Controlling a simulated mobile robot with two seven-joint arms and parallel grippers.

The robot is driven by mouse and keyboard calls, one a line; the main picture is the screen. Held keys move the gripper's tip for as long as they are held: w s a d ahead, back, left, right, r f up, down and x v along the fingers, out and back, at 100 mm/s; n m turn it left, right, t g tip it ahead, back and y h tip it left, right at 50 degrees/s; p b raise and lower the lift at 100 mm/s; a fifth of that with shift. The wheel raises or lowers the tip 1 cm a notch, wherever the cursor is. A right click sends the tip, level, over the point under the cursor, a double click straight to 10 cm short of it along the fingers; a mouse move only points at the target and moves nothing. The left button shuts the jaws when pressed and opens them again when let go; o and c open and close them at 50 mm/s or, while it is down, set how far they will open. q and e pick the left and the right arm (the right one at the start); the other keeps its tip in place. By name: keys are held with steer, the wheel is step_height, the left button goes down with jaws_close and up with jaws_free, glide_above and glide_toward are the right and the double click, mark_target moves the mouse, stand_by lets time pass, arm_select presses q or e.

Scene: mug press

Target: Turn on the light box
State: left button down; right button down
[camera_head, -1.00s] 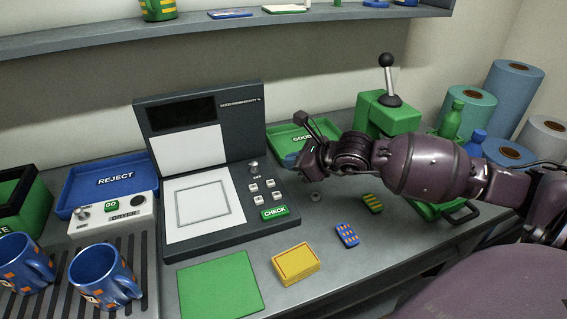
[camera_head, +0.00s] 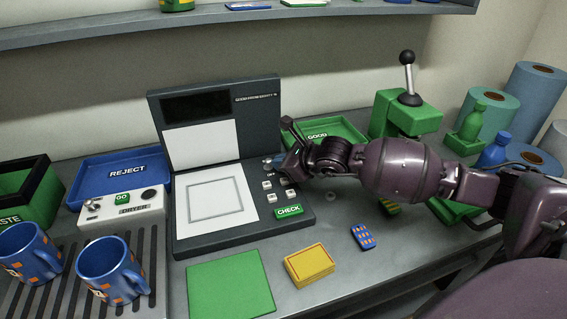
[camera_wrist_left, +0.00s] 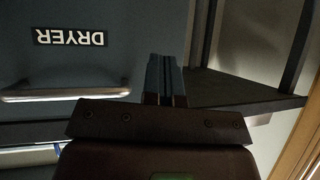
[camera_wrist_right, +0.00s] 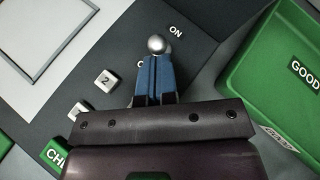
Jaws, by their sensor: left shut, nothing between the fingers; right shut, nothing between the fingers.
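The light box (camera_head: 245,120) is a dark grey unit with a white upright panel, a white lit-area square and a black display that is dark. Its small silver switch knob (camera_wrist_right: 157,45) shows in the right wrist view, beside the label ON. My right gripper (camera_head: 272,163) is shut, its blue fingertips at the knob; whether they touch it I cannot tell. The fingers also show in the right wrist view (camera_wrist_right: 155,75). In the head view the knob is hidden by the gripper. My left gripper (camera_wrist_left: 165,75) is shut and empty, in front of a panel labelled DRYER (camera_wrist_left: 70,37).
Several white buttons (camera_head: 268,185) and a green CHECK button (camera_head: 289,211) lie close to my right gripper. A green GOOD tray (camera_head: 355,130) is behind my forearm. A green press (camera_head: 405,115) stands to the right. A yellow card stack (camera_head: 310,264) lies in front.

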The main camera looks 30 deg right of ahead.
arm_select(q)
steer(key=shift+s+f, duration=0.1)
steer(key=shift+s, duration=0.15)
arm_select(e)
steer(key=shift+w+r+g, duration=0.1)
steer(key=shift+r+g, duration=0.05)
steer(key=shift+g, duration=0.15)
